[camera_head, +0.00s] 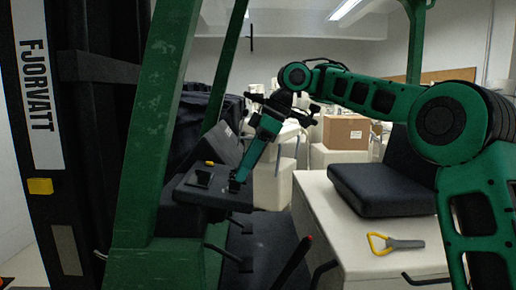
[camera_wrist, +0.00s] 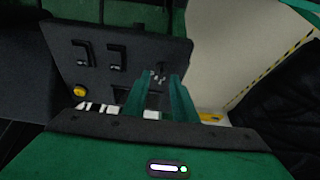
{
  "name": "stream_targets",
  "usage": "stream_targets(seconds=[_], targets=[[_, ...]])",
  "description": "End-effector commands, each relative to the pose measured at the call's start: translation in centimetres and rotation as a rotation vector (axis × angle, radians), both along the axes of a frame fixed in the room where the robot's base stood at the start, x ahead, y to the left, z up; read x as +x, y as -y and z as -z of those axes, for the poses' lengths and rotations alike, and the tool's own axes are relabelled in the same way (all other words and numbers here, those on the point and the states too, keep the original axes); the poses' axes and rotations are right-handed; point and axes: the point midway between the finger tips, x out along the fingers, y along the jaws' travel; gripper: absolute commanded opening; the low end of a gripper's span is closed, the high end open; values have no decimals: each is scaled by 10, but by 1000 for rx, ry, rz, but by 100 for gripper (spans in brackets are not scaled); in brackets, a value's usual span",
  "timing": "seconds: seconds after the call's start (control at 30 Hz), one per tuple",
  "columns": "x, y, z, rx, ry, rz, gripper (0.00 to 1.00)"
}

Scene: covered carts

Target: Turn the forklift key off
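The forklift's dark dashboard panel (camera_head: 183,189) stands left of centre in the head view and fills the upper left of the wrist view (camera_wrist: 90,65). A small metallic piece that looks like the key (camera_wrist: 158,75) sits at the panel's right part, beyond my fingers. My gripper (camera_head: 236,183) reaches down to the panel's right end. In the wrist view my gripper (camera_wrist: 160,78) has its two green fingers apart, with the key between or just past their tips. I cannot tell whether they touch it. The key's angle is too small to read.
The panel also bears a yellow button (camera_wrist: 79,91) and two black levers (camera_wrist: 116,57). A green post (camera_head: 160,130) stands left of the panel. A black seat (camera_head: 385,185) and a yellow-handled tool (camera_head: 393,243) lie right on the pale body. A cardboard box (camera_head: 346,132) is behind.

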Motion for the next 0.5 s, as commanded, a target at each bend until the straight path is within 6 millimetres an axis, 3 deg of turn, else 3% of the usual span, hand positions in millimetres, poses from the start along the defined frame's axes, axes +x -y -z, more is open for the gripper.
stream_targets(seconds=[0.5], targets=[[1,17,-32,1,-1,0,25]])
